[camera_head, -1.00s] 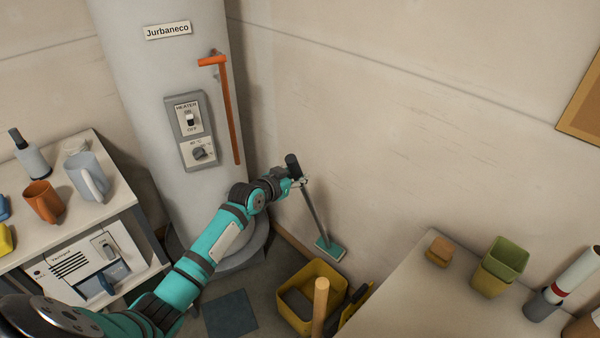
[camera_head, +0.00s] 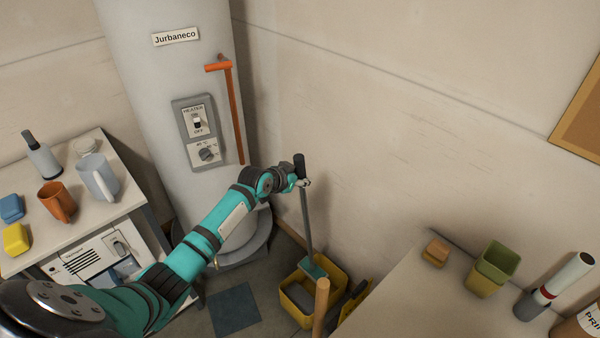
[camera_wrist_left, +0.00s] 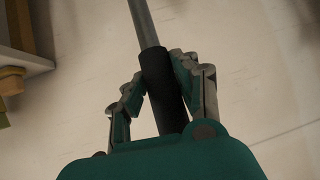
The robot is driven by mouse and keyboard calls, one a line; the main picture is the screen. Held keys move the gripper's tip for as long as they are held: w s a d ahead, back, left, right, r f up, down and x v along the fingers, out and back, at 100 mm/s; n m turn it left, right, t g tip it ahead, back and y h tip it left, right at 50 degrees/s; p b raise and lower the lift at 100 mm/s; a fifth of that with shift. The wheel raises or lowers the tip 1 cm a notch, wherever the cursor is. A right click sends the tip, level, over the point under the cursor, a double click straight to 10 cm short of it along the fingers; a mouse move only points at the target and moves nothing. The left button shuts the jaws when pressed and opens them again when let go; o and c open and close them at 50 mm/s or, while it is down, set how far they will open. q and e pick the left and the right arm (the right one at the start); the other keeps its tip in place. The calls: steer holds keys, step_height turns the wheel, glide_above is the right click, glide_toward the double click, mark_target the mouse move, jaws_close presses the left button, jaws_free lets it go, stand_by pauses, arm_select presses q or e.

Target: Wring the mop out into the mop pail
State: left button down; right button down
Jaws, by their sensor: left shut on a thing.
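The mop (camera_head: 306,225) has a grey shaft, a black grip and a teal head. My left gripper (camera_head: 302,182) is shut on the mop's black grip, which also shows between the fingers in the left wrist view (camera_wrist_left: 163,92). The mop hangs nearly upright, its teal head (camera_head: 313,267) over the yellow mop pail (camera_head: 287,299) on the floor. I cannot tell whether the head is inside the pail or just above its rim. A wooden post (camera_head: 321,300) in front hides part of the pail. My right gripper is not in view.
A counter (camera_head: 400,300) at right holds a green container (camera_head: 492,268) and a small orange-brown block (camera_head: 435,252). A grey heater tank (camera_head: 165,90) with an orange pipe (camera_head: 237,115) stands behind my arm. A shelf (camera_head: 85,215) with mugs is at left.

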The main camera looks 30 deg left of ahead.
mark_target(304, 214)
arm_select(q)
steer(key=shift+w+r+g+p, duration=0.15)
steer(key=shift+r+g+p, duration=0.5)
steer(key=shift+p, duration=0.35)
steer(key=shift+f+b, duration=0.4)
steer(key=shift+f, duration=0.35)
steer(key=shift+f+b, duration=5.75)
steer(key=shift+f, duration=1.65)
steer(key=shift+f+b, duration=0.5)
steer(key=shift+f, duration=0.1)
steer(key=shift+f+b, duration=0.35)
steer(key=shift+f, duration=0.05)
